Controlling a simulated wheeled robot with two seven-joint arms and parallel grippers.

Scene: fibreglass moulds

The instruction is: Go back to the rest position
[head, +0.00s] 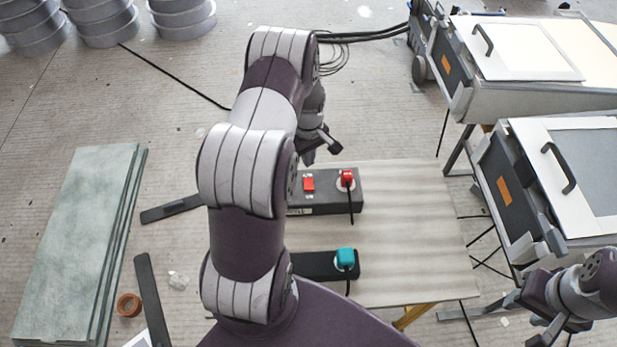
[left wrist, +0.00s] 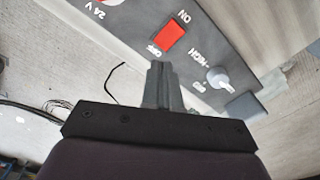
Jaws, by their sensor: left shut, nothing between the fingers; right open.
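My left arm reaches across the middle of the head view. Its gripper (head: 316,150) is above the far edge of the dark control box (head: 325,200), with the fingers together and empty. In the left wrist view the shut fingers (left wrist: 163,80) point toward the box's panel, just below the red switch (left wrist: 172,38), apparently without holding it. A grey knob (left wrist: 217,77) is to the right of them. My right gripper (head: 545,325) is at the lower right corner of the head view, open and empty, partly cut off by the frame.
Two cases (head: 545,190) (head: 500,75) stand at the right, near my right arm. Green boards (head: 80,230) lie at the left. Cables cross the floor.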

